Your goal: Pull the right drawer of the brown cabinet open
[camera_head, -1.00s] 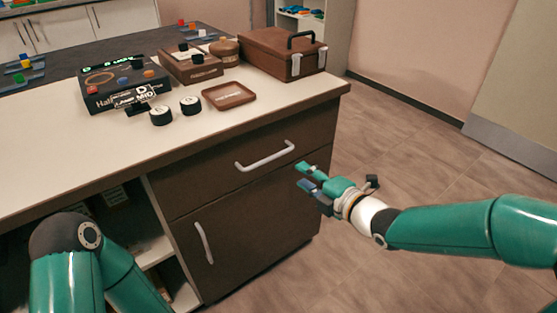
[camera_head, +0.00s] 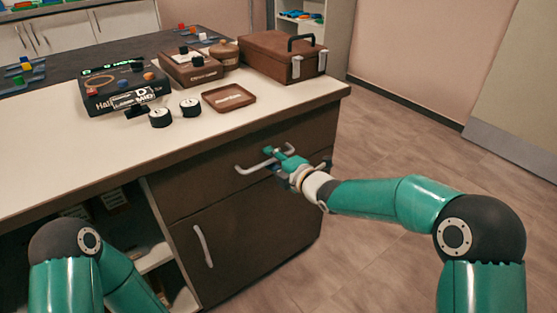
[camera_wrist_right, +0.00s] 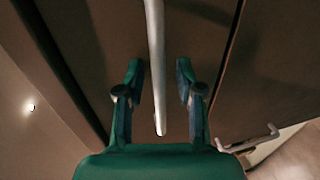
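The brown cabinet (camera_head: 240,230) has a drawer (camera_head: 200,187) at its top, and the drawer front looks flush with the cabinet. The drawer's silver bar handle (camera_head: 252,168) is partly covered by my right gripper (camera_head: 272,156). In the right wrist view the handle (camera_wrist_right: 155,60) runs between the two open fingers of the right gripper (camera_wrist_right: 158,75), with gaps on both sides. My left gripper is out of the picture; only green and black links of the left arm show at lower left.
Below the drawer is a door with a silver handle (camera_head: 203,245). On the white worktop (camera_head: 60,150) stand a brown case (camera_head: 275,58), a small brown tray (camera_head: 228,97), a black box (camera_head: 125,88) and two black round items. The floor to the right is clear.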

